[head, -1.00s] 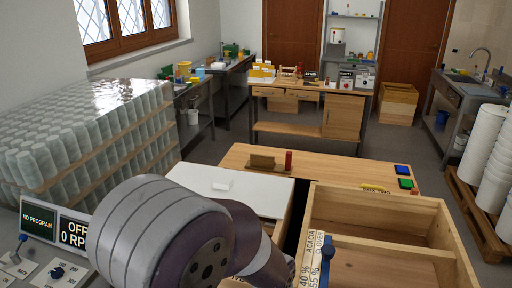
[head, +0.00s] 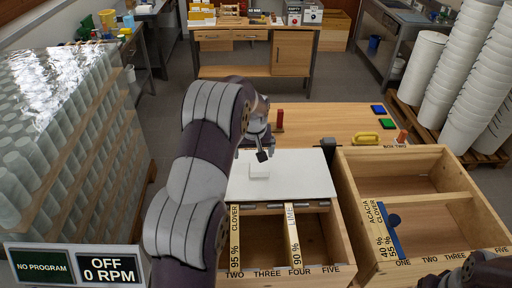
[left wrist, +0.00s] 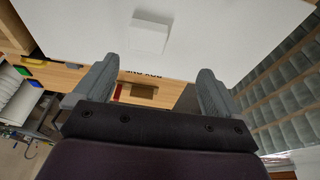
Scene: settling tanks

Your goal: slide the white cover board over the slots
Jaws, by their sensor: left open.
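The white cover board (head: 303,176) lies flat over the back part of the left wooden box (head: 338,240). A small white block-shaped handle (head: 260,171) stands on it. In the front of the box, slots with labels CLOVER and LIME (head: 293,236) are uncovered. My left gripper (head: 262,153) is above the board, just behind the handle. In the left wrist view its two fingers (left wrist: 153,88) are wide apart and empty, and the handle (left wrist: 149,36) shows beyond them, apart from the fingers. Part of my right arm shows at the lower right; its gripper is out of frame.
A second wooden box (head: 432,215) stands to the right, with a blue-edged divider (head: 391,232) inside. Behind are a red peg (head: 280,119), a yellow-handled tool (head: 366,137) and blue and green pads. Wrapped jars (head: 70,140) and a display panel (head: 75,266) flank the left.

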